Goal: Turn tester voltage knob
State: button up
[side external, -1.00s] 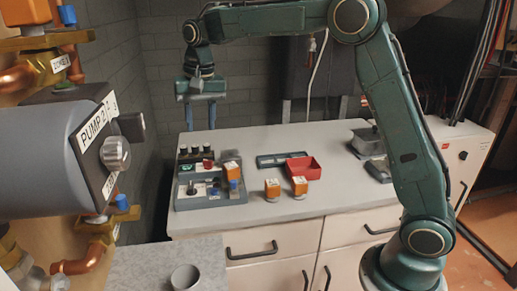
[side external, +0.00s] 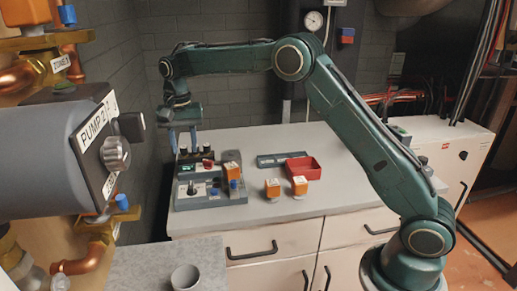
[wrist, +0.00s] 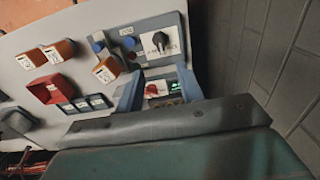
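A grey tester panel (side external: 217,199) lies at the left end of the white counter. It carries a black pointer knob on a white dial plate, seen in the wrist view (wrist: 161,42). A rear unit stands behind it, with a small green display (wrist: 181,88) and a red knob (wrist: 154,89) on a white plate. Which knob sets the voltage is not readable. My gripper (side external: 183,150) points down above the rear unit. Its two blue fingers are apart and empty; in the wrist view they frame the red knob from both sides. Contact with the unit cannot be told.
Two orange-topped parts (side external: 272,188) (side external: 299,186) and a red bin (side external: 303,168) sit right of the tester, with a dark tray (side external: 281,160) behind. The brick wall is close behind and left. A large grey pump (side external: 50,160) fills the left foreground.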

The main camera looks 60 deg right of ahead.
aim_at(191, 185)
notch_tip(191, 185, down, 13)
jog(key=shift+f, duration=0.1)
dwell(0.6)
jog(key=shift+c, duration=0.5)
grip_shut()
